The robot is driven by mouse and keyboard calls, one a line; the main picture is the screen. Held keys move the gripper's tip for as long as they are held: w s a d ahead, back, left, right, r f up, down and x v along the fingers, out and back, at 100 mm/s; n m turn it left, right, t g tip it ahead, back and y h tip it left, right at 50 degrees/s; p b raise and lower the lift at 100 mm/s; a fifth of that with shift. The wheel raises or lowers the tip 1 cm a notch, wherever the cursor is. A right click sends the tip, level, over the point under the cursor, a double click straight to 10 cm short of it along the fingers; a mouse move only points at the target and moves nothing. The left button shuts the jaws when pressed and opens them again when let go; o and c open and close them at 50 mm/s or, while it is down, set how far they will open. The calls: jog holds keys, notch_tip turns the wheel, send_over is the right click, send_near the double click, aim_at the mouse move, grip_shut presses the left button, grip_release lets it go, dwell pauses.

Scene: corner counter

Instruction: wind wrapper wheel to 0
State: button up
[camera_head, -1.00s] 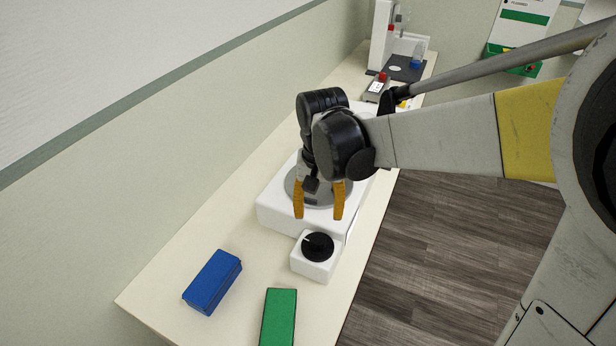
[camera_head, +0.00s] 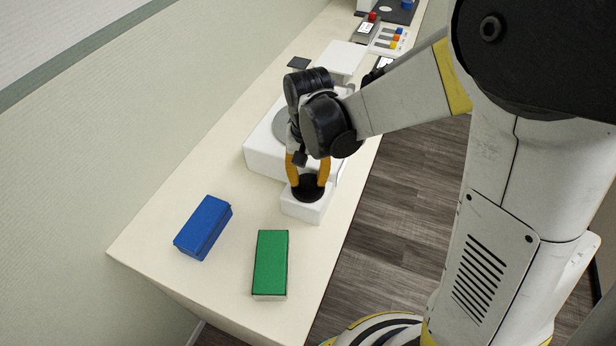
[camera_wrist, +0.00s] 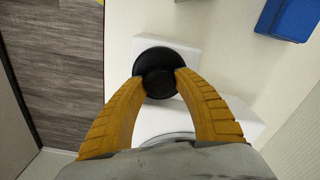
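The wrapper wheel (camera_head: 308,192) is a black round knob on top of a small white box (camera_head: 305,212) near the counter's right edge. My gripper (camera_head: 308,180) points down over it, one orange finger on each side. In the wrist view the wheel (camera_wrist: 152,55) shows a wide black disc with a raised hub, and the fingertips (camera_wrist: 161,82) reach over the disc and appear to press on both sides of the hub. The wheel's white pointer mark is hidden from both views.
A larger white device with a grey round plate (camera_head: 282,125) stands right behind the small box, under my arm. A blue box (camera_head: 203,228) and a green box (camera_head: 271,262) lie at the near end of the counter (camera_head: 150,235). Other equipment stands farther back.

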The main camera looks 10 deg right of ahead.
aim_at(308, 178)
jog(key=c, duration=0.6)
jog(key=shift+o, duration=0.2)
jog(key=shift+n, duration=0.4)
jog(key=o, duration=1.2)
jog(key=shift+r, duration=0.1)
notch_tip(308, 178, up, 12)
